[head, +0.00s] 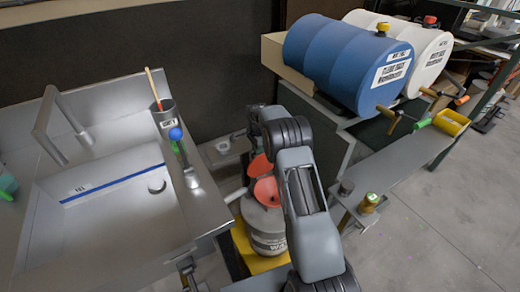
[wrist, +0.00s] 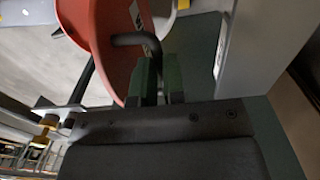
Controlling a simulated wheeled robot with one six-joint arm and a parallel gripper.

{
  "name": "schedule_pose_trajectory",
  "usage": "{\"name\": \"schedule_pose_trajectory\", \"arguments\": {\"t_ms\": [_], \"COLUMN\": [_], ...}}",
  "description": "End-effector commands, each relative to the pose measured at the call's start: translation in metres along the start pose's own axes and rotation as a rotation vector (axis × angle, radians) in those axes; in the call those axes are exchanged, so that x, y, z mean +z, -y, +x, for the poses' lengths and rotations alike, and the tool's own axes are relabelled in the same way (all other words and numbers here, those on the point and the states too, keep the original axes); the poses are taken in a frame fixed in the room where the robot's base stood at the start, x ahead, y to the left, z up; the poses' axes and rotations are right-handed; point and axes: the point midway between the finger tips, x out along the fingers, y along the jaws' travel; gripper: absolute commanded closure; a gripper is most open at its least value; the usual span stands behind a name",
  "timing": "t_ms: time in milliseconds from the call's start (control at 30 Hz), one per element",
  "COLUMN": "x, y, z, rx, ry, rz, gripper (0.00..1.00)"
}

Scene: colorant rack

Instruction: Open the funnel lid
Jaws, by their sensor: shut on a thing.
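The red funnel (head: 266,191) sits on top of a grey drum (head: 266,222), partly hidden behind my arm. A second red piece, which looks like the funnel lid (head: 259,166), shows just behind and above it, tilted up. In the wrist view a large red curved part (wrist: 112,45) with a small pale label fills the upper left. A black bent handle (wrist: 132,40) runs across it to my gripper (wrist: 160,85). The dark green fingers are shut on this handle. My arm hides the gripper in the head view.
A metal sink (head: 110,205) with a cup (head: 163,115) stands at left. A blue drum (head: 345,60) and a white drum (head: 425,50) lie at upper right. A grey shelf (head: 400,160) runs below them, with a small jar (head: 370,202) at its near end.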

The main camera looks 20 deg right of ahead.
Motion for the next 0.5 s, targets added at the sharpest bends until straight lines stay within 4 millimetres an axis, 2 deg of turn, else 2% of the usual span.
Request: {"name": "schedule_pose_trajectory", "arguments": {"t_ms": [167,200,433,500], "x": [0.0007,0.0007,0.0000,-0.0003], "y": [-0.0004,-0.0005,-0.0005,-0.0006], "z": [0.0011,0.0011,0.0006,0.0005], "rx": [0.002,0.002,0.002,0.001], "ry": [0.001,0.001,0.001,0.001], "rz": [-0.002,-0.002,-0.001,0.000], "gripper": [1.00,0.88,0.66,0.63]}}
